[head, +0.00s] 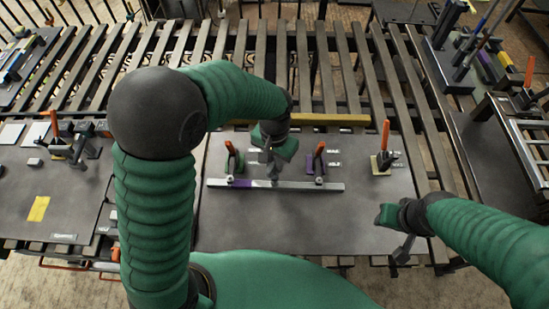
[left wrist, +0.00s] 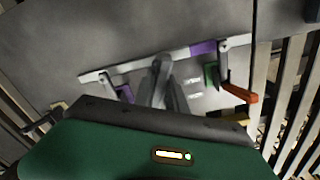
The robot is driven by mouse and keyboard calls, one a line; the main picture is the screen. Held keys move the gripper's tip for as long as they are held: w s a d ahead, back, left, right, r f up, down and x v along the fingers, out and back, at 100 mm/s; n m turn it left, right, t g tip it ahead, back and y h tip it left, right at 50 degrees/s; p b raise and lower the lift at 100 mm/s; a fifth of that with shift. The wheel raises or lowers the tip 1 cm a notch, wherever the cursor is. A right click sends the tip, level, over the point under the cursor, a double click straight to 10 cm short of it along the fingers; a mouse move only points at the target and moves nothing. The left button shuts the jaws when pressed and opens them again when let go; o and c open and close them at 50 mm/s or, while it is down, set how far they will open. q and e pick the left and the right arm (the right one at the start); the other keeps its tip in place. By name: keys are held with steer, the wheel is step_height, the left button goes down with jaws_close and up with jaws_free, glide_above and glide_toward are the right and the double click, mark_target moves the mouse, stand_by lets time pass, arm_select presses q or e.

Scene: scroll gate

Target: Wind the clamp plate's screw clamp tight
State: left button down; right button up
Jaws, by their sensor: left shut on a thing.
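The clamp plate is the grey plate (head: 300,225) in front of me. A long pale metal bar (head: 335,187) with a purple patch lies across it; it also shows in the left wrist view (left wrist: 100,75). I cannot tell which is the screw clamp. My left gripper (head: 272,176) points down at the bar's middle, shut on it; its fingers also show in the left wrist view (left wrist: 160,72). My right gripper (head: 403,250) hangs at the plate's front right, its jaws unclear.
A second plate (head: 75,185) with clamps and a yellow patch (head: 39,208) lies at the left. More fixtures (head: 455,60) stand at the back right. The plate's front part is clear.

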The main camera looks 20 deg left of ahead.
arm_select(q)
steer(key=m, duration=0.1)
steer(key=m+p, duration=0.1)
steer(key=m, duration=0.1)
steer(key=shift+w+r+m+p, duration=0.15)
steer(key=shift+r+m+p, duration=0.15)
steer(key=shift+p, duration=0.1)
steer(key=m+p, duration=0.2)
steer(key=m, duration=0.1)
steer(key=shift+m, duration=0.3)
steer(key=m+p, duration=0.3)
steer(key=m, duration=0.1)
steer(key=shift+m, duration=0.3)
steer(key=m+p, duration=0.2)
steer(key=m, duration=0.1)
steer(key=shift+w+m, duration=0.1)
steer(key=shift+m, duration=0.2)
steer(key=m+p, duration=0.3)
steer(key=shift+m, duration=0.4)
steer(key=m+p, duration=0.2)
steer(key=m, duration=0.1)
steer(key=shift+m, duration=0.3)
steer(key=m+p, duration=0.2)
steer(key=m, duration=0.1)
steer(key=shift+f+m+p, duration=0.15)
steer(key=shift+m+p, duration=0.55)
steer(key=shift+m, duration=0.3)
